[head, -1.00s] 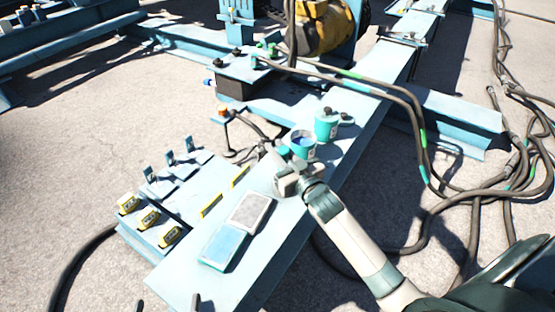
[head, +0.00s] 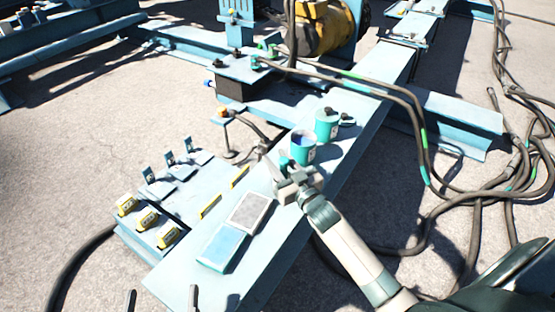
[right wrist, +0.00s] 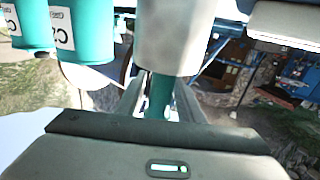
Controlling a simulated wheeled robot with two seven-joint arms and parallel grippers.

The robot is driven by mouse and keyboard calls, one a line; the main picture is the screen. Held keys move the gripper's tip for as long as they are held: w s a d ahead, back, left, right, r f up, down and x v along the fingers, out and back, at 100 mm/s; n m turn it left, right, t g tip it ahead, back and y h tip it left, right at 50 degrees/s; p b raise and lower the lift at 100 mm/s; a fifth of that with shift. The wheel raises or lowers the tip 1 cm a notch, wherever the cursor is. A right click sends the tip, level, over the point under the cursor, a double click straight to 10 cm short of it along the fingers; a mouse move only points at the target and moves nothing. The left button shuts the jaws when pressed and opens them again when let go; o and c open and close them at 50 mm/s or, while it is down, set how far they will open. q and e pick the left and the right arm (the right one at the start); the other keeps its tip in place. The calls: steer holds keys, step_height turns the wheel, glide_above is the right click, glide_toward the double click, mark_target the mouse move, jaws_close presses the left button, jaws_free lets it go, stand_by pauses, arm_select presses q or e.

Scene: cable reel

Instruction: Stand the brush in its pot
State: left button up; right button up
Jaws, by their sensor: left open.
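Two teal pots stand on the light blue beam in the head view: a nearer open pot (head: 304,150) with a dark blue inside, and a farther pot (head: 327,126) with a dark piece on top. They show at upper left of the right wrist view, the nearer one (right wrist: 84,28) labelled. My right gripper (head: 283,169) is just left of and below the nearer pot. It is shut on the teal handle (right wrist: 160,97) of the brush, whose thick whitish head (right wrist: 176,38) shows beyond the fingers. My left gripper (head: 162,300) is open and empty at the bottom edge.
A grey pad (head: 250,211) and a light blue tray (head: 222,247) lie on the beam near my right gripper. Yellow blocks (head: 148,219) stand at left. Thick cables (head: 425,150) arch over the beam behind the pots and lie on the ground at right.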

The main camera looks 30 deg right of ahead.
steer(key=shift+r, duration=0.15)
steer(key=shift+s, duration=0.55)
arm_select(q)
steer(key=f+g, duration=0.1)
steer(key=f, duration=0.1)
steer(key=f+g+p, duration=0.1)
steer(key=a+f+g+y, duration=0.1)
steer(key=f, duration=0.1)
steer(key=shift+a+f+p, duration=0.1)
steer(key=shift+f+p, duration=0.2)
arm_select(e)
steer(key=s, duration=1.1)
steer(key=shift+d, duration=0.4)
steer(key=s+a+y, duration=0.1)
steer(key=s+a, duration=0.2)
steer(key=a, duration=0.1)
steer(key=s+a+f+n+g, duration=0.1)
steer(key=s+a, duration=0.2)
steer(key=a, duration=0.1)
steer(key=s+a+f+g+y, duration=0.1)
steer(key=s+a, duration=0.2)
steer(key=a, duration=0.1)
steer(key=shift+s+a+f+y, duration=0.15)
steer(key=shift+a+f+y, duration=0.15)
steer(key=shift+a, duration=0.1)
steer(key=s+a+r+n+g+y, duration=0.1)
steer(key=s+a+r+g+y, duration=0.1)
steer(key=s+a, duration=0.6)
steer(key=shift+s+a, duration=0.2)
steer(key=shift+a, duration=0.5)
